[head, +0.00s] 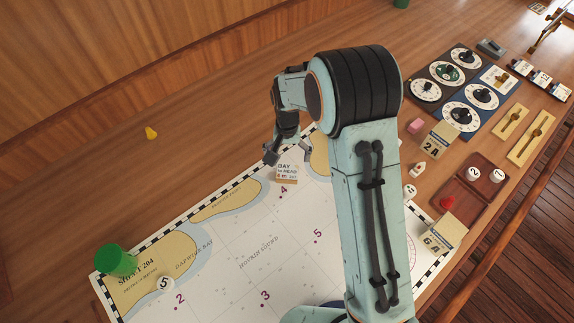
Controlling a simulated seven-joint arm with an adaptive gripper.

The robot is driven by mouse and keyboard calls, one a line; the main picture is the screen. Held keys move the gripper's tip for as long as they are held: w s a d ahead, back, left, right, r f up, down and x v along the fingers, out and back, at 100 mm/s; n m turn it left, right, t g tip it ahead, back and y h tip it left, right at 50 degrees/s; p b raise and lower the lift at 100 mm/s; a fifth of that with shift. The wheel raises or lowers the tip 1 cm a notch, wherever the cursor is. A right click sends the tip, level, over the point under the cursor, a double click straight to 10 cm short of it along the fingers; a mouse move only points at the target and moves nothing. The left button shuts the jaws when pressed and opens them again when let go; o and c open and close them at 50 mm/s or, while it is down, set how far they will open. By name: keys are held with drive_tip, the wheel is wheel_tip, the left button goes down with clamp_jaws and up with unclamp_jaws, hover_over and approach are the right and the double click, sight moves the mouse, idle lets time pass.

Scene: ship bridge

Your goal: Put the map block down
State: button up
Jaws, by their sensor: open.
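The map block (287,172), a small pale block with print reading "BAY" and an orange stripe, sits on the sea chart (215,270) close to the purple number 4. My gripper (286,154) is open just above and beside the block, with its fingers near the block's upper edge. I cannot tell whether a finger touches the block. My arm hides part of the chart to the right of the block.
A green cylinder (115,260) and a white disc marked 5 (165,284) stand on the chart's left. Right of my arm are cards 2A (434,139) and 6A (443,234), a brown tray (484,176) and dial panels (447,68). A yellow piece (151,133) lies on clear wood.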

sight(287, 172)
drive_tip(key=s+d+r, duration=0.4)
drive_tip(key=s+r, duration=0.1)
drive_tip(key=r, duration=0.2)
drive_tip(key=s+d+r, duration=0.4)
drive_tip(key=r, duration=0.4)
drive_tip(key=s+d+r, duration=0.1)
drive_tip(key=s+d, duration=0.1)
drive_tip(key=s, duration=0.6)
drive_tip(key=s+d+n, duration=0.1)
drive_tip(key=s+d, duration=0.1)
drive_tip(key=s, duration=0.6)
drive_tip(key=shift+r+y, duration=0.4)
